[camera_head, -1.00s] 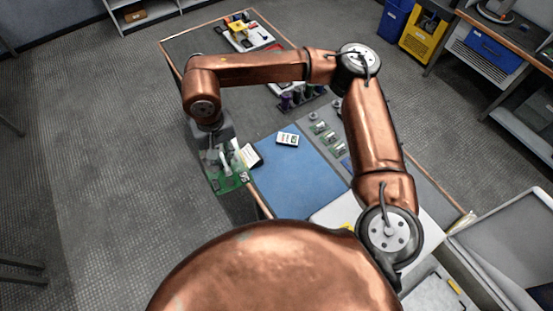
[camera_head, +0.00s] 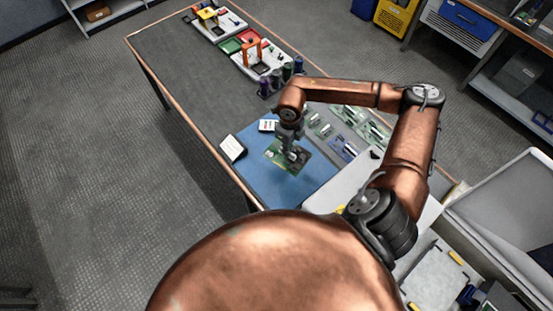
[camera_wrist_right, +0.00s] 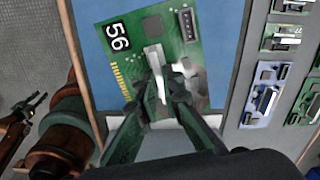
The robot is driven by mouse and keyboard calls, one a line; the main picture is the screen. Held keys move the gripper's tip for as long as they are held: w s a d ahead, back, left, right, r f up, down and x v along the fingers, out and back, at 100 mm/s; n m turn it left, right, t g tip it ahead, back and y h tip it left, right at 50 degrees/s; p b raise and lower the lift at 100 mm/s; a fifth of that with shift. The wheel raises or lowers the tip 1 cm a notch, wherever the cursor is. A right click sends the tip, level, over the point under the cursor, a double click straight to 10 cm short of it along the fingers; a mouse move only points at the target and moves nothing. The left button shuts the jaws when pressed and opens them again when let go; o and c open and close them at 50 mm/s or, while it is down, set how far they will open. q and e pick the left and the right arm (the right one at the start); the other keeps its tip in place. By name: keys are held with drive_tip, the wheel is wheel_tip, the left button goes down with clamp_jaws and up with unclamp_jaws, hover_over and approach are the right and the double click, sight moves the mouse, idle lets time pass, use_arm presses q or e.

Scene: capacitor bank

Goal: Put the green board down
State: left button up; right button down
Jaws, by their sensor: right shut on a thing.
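The green board (camera_head: 280,152) is over the blue mat (camera_head: 262,186) on the table in the head view. In the right wrist view the green board (camera_wrist_right: 200,50) carries a "56" label, gold contacts and a grey lever-like part. My right gripper (camera_head: 293,155) is shut on the board; in the wrist view its fingertips (camera_wrist_right: 160,88) close around the grey part. The board looks flat and at or just above the blue mat (camera_wrist_right: 95,10); I cannot tell whether it touches.
A white-faced device (camera_head: 232,148) lies at the mat's left edge, and a small white box (camera_head: 268,125) at its far edge. Several small boards (camera_head: 345,150) lie right of the mat. Dark cylinders and trays (camera_head: 265,60) stand farther back. The table's left part is clear.

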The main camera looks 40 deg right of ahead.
sight(297, 153)
drive_tip(key=d, duration=0.1)
drive_tip(key=s+d+f+m, duration=0.1)
drive_tip(key=m, duration=0.1)
drive_tip(key=shift+s+d+f, duration=0.2)
drive_tip(key=shift+d+f, duration=0.05)
drive_tip(key=shift+d, duration=0.15)
drive_tip(key=shift+s+d+f+m, duration=0.1)
drive_tip(key=shift+d+f+m, duration=0.05)
drive_tip(key=shift+f+m, duration=0.2)
wheel_tip(297, 153, down, 10)
drive_tip(key=shift+r, duration=0.25)
drive_tip(key=shift+b, duration=0.3)
drive_tip(key=shift+f, duration=0.15)
drive_tip(key=c, duration=2.1)
unclamp_jaws()
wheel_tip(297, 153, up, 12)
drive_tip(key=shift+r, duration=0.2)
